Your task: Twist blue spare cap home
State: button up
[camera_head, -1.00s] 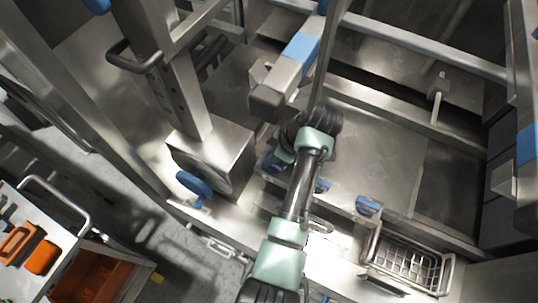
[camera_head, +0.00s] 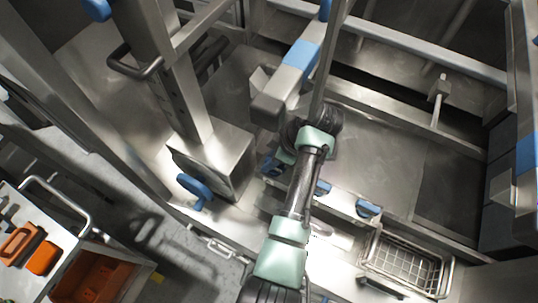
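Several blue parts sit along the metal ledge beside and below my arm. One blue cap (camera_head: 367,208) is on the ledge to the right of my arm. Another blue part (camera_head: 322,187) shows close against the right side of my forearm. I cannot tell which of these is the spare cap. My gripper (camera_head: 274,166) is at the left end of this row, pointing down and mostly hidden by my wrist. Its fingers cannot be made out.
A blue handwheel (camera_head: 195,187) stands out from a steel box (camera_head: 222,155) left of my wrist. A grey-and-blue bar (camera_head: 291,78) lies just above my wrist. A wire basket (camera_head: 402,266) is at lower right. An orange-loaded cart (camera_head: 75,245) stands at lower left.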

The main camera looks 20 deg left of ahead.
jog(key=shift+d+r+p, duration=0.2)
jog(key=shift+d+p, duration=0.1)
jog(key=shift+d, duration=0.3)
jog(key=p+v, duration=0.1)
jog(key=v, duration=0.1)
jog(key=shift+s+a+r+p, duration=0.1)
jog(key=shift+a+r+p, duration=0.05)
jog(key=shift+r+p, duration=0.3)
jog(key=shift+a+r+p, duration=0.15)
jog(key=shift+r+p, duration=0.3)
jog(key=shift+r, duration=0.05)
jog(key=shift+a+r+p, duration=0.2)
jog(key=shift+r+p, duration=0.2)
jog(key=shift+r, duration=0.3)
